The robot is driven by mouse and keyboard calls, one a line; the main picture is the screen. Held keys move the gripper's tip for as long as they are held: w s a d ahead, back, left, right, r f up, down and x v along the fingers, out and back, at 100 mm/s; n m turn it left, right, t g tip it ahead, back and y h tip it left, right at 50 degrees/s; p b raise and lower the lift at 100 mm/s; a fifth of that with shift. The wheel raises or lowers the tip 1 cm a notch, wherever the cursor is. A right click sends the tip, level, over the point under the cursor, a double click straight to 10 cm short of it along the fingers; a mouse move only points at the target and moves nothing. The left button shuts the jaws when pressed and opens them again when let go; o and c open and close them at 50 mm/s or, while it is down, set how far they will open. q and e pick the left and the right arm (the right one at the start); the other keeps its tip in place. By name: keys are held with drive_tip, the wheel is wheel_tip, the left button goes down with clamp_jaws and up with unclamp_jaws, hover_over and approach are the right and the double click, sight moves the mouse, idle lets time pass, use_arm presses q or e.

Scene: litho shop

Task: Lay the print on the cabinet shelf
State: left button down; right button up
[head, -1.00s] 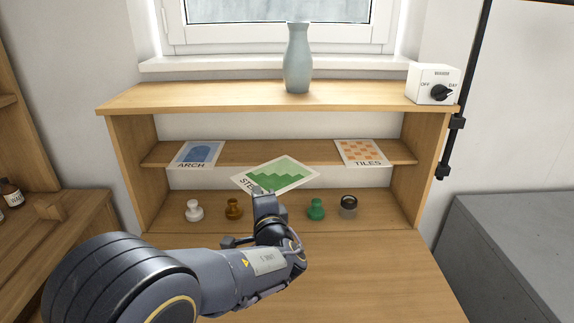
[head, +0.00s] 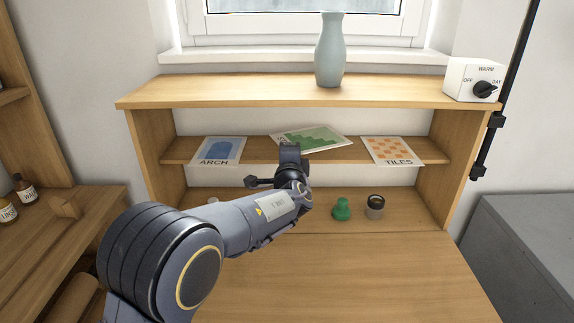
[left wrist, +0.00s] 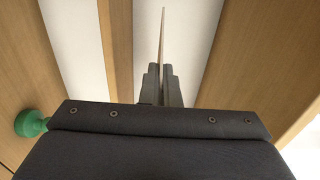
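The print with green steps (head: 318,138) is tilted slightly in the picture, between the ARCH print (head: 218,150) and the TILES print (head: 391,150). My left gripper (head: 290,150) is shut on its near edge, covering part of its lettering. In the left wrist view the print (left wrist: 162,38) shows edge-on between the fingers (left wrist: 162,85). The cabinet's middle shelf (head: 345,155) is a wooden strip in the left wrist view (left wrist: 118,40); a gap separates it from the print, which is held above it. My right gripper is not in view.
A grey-blue vase (head: 329,52) and a WARM dial box (head: 474,80) stand on the cabinet top (head: 240,90). Below the shelf stand a green knobbed piece (head: 341,209) and a dark-rimmed cylinder (head: 375,206); my arm hides others. The front counter (head: 370,265) is clear.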

use_arm(q)
wheel_tip(320, 180, down, 6)
drive_tip(key=w, duration=0.2)
drive_tip(key=shift+a+p, duration=0.4)
drive_tip(key=shift+p, duration=0.05)
drive_tip(key=shift+w, duration=0.1)
drive_tip(key=shift+f+b, duration=0.1)
drive_tip(key=shift+b, duration=0.25)
drive_tip(key=c, duration=1.7)
unclamp_jaws()
